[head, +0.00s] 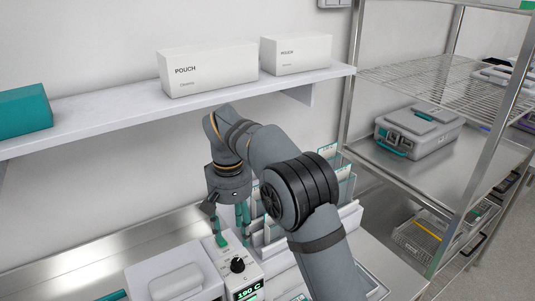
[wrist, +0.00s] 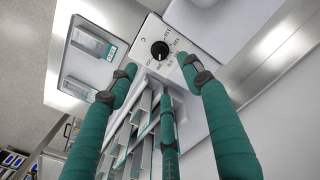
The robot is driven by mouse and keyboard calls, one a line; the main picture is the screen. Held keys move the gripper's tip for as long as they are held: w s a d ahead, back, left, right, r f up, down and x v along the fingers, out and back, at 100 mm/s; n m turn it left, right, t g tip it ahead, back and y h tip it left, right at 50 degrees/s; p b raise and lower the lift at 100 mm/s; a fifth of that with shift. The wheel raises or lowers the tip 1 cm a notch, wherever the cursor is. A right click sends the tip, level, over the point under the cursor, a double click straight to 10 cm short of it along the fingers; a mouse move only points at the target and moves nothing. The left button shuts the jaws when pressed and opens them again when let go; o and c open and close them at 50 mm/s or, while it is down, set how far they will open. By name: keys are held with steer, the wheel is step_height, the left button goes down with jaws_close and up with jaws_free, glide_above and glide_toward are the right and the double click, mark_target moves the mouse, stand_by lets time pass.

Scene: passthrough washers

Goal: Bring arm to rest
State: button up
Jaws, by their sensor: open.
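My arm is bent over the steel counter (head: 55,270), with my gripper (head: 230,222) hanging downward at the end of it. The gripper's green fingers are spread apart in the wrist view (wrist: 157,68), with nothing seen between them. Below the gripper is a white device with a black knob (head: 237,265) and a display reading about 190 C (head: 248,291). The knob also shows in the wrist view (wrist: 160,50), just beyond the fingertips. I cannot tell whether any finger touches the device.
A rack with upright pouches (head: 345,185) stands close to the right of my gripper, partly hidden by my arm. Above is a wall shelf (head: 110,112) with two white pouch boxes (head: 205,70) and a teal box (head: 22,110). A wire shelving unit (head: 440,85) holds a grey case (head: 418,130).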

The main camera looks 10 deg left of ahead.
mark_target(237, 261)
step_height(237, 261, down, 12)
steer(key=shift+f, duration=0.1)
stand_by(0.4)
steer(key=shift+r, duration=0.25)
